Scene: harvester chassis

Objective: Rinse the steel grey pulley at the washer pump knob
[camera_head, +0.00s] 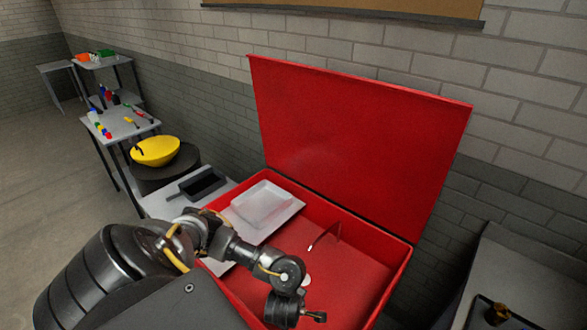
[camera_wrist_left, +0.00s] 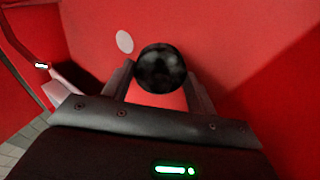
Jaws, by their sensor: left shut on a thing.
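My left gripper (camera_wrist_left: 160,88) is shut on a dark grey, mottled, shiny round part, which I take to be the steel grey pulley (camera_wrist_left: 161,68). In the head view my left gripper (camera_head: 300,315) is low in the frame, over the open red washer basin (camera_head: 345,265), and the pulley is hard to make out there. A white disc (camera_head: 305,280) shows inside the basin; in the wrist view the white disc (camera_wrist_left: 124,41) is just left of the pulley, apart from it. I cannot tell whether it is the pump knob. My right gripper is not in view.
The raised red lid (camera_head: 350,140) stands behind the basin. A thin spout with a white tip (camera_head: 325,236) rises inside. A pale tray (camera_head: 262,204) sits at the basin's left. A grey bench (camera_head: 535,280) with a brass-topped part (camera_head: 497,312) is at right.

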